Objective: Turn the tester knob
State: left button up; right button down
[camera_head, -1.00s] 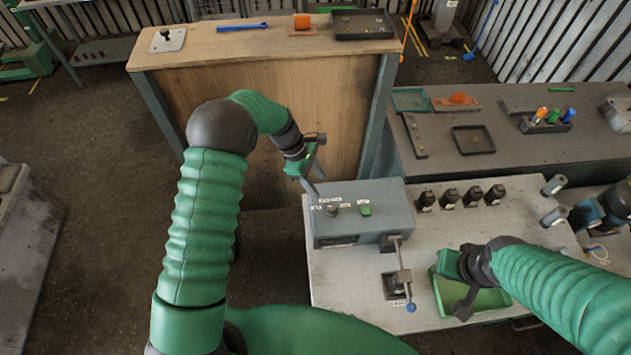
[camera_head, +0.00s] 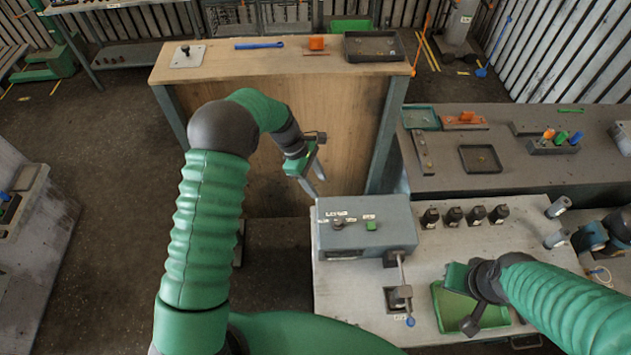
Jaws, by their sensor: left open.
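The grey tester box (camera_head: 365,243) sits at the left end of the light bench. On its top are a small dark knob (camera_head: 338,225), white labels and a green button (camera_head: 371,225). My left gripper (camera_head: 319,182) is open and empty, its fingers pointing down just behind the box's back left corner. It is apart from the knob, up and to the left of it in the picture. The knob's exact pointing is too small to tell. My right gripper (camera_head: 468,300) hangs over a green tray (camera_head: 440,318) at the bench front. Its fingers are unclear.
A lever with a blue end (camera_head: 410,322) stands before the box. Several black knobs (camera_head: 453,216) stand in a row to its right. A wooden-fronted cabinet (camera_head: 350,120) rises behind my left gripper. A dark bench (camera_head: 440,175) with trays lies behind.

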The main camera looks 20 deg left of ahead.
pick_arm(q)
jog(key=b+v, duration=0.6)
jog(key=v, duration=1)
jog(key=shift+w+d+r, duration=0.15)
jog(key=shift+w+r, duration=0.05)
jog(key=shift+r, duration=0.15)
pick_arm(e)
jog(key=s+x, duration=0.1)
jog(key=x, duration=0.5)
jog(key=shift+d+f, duration=0.15)
jog(key=shift+f, duration=0.15)
jog(key=shift+s, duration=0.1)
